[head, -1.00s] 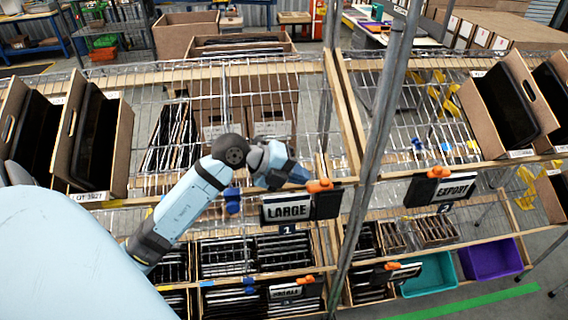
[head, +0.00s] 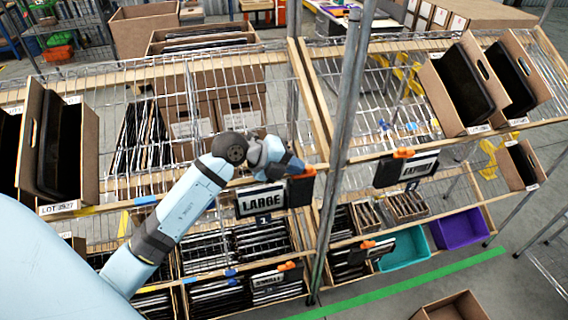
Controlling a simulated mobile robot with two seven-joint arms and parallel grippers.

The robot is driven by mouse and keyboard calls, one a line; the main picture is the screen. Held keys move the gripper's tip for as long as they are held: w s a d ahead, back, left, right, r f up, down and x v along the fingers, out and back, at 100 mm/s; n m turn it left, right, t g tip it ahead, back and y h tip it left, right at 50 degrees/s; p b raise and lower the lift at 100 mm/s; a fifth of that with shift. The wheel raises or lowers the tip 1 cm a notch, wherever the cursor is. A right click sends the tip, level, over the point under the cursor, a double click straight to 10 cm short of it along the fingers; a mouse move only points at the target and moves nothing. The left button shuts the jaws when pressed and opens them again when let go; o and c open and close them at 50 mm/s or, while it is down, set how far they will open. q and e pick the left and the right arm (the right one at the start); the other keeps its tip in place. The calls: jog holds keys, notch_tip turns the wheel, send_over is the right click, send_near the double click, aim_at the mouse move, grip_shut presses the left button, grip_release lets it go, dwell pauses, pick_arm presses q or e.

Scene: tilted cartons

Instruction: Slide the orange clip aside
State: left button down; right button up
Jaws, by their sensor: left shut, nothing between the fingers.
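An orange clip (head: 304,173) sits on the shelf's front rail, at the top of the black holder (head: 300,191) just right of the LARGE sign (head: 262,200). My left gripper (head: 297,165) is shut and empty. Its tips are right at the clip's left side and seem to touch it, though the exact contact is too small to tell. Other orange clips sit above the EXPORT sign (head: 403,153), above the small sign on the lower shelf (head: 287,266) and at the lower right (head: 367,244). My right gripper is not in view.
A grey metal post (head: 340,150) stands just right of the clip. Tilted cartons (head: 88,150) with black contents lie on the upper shelf at the left, with more at the right (head: 440,92). Teal (head: 402,249) and purple (head: 460,228) bins are low right.

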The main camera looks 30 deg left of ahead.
pick_arm(q)
jog(key=shift+s, duration=0.1)
jog(key=shift+s+a+r, duration=0.15)
jog(key=shift+s+a, duration=0.05)
jog(key=shift+a, duration=0.1)
jog(key=b+v, duration=0.2)
jog(key=v, duration=1.1)
jog(key=shift+b, duration=0.3)
jog(key=shift+r, duration=0.1)
